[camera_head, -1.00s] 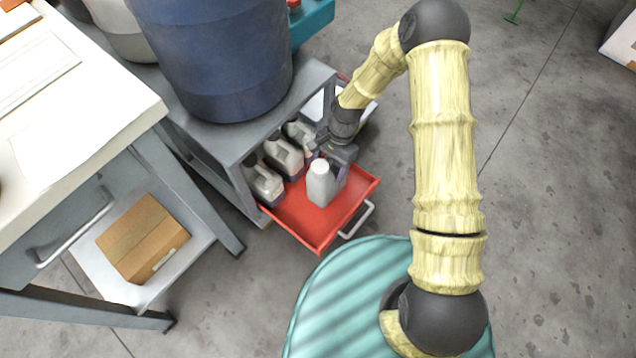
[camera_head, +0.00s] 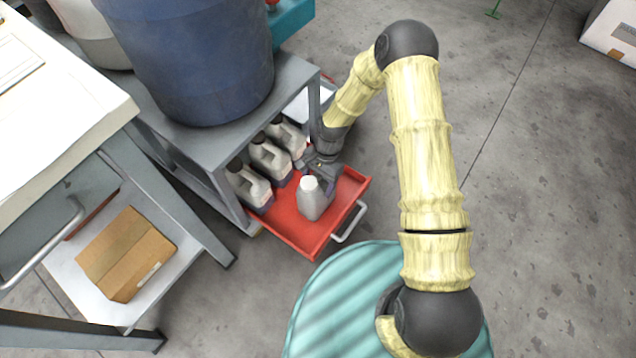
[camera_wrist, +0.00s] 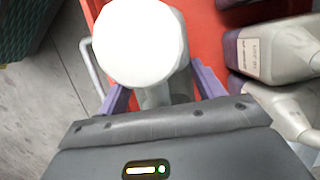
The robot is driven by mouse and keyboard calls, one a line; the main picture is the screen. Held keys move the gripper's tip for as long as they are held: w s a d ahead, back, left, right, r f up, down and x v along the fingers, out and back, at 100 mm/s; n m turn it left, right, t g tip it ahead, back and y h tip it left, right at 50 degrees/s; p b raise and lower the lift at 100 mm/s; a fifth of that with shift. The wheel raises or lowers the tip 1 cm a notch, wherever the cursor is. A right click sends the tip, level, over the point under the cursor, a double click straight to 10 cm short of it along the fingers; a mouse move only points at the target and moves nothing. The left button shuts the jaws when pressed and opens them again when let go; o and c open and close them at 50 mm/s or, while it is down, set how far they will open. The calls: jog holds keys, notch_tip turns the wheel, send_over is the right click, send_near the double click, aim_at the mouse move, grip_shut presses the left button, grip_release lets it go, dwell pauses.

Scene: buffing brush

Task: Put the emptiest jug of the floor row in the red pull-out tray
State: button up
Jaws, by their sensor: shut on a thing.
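The red pull-out tray (camera_head: 286,227) extends from under the grey bench. My gripper (camera_head: 324,182) is shut on a pale grey jug with a white cap (camera_head: 311,204), which is upright over the tray floor. I cannot tell whether its base touches the tray. In the wrist view the white cap and the jug (camera_wrist: 140,42) sit between my purple fingers (camera_wrist: 162,92). A row of three dark-capped jugs (camera_head: 249,187) stands at the tray's inner side by the bench. Their lower parts look dark purple. One with a label shows in the wrist view (camera_wrist: 270,50).
A large blue drum (camera_head: 190,60) stands on the grey bench (camera_head: 290,95). The tray's metal handle (camera_head: 350,222) sticks out at the front. A cardboard box (camera_head: 125,255) lies on a shelf at left. The tray's front part is clear around the held jug.

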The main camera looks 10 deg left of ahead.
jog(key=o, duration=1.4)
jog(key=shift+c, duration=0.2)
jog(key=p+v, duration=0.6)
jog(key=v, duration=0.5)
jog(key=shift+d+r, duration=0.1)
jog(key=shift+r, duration=0.3)
jog(key=shift+w+r, duration=0.15)
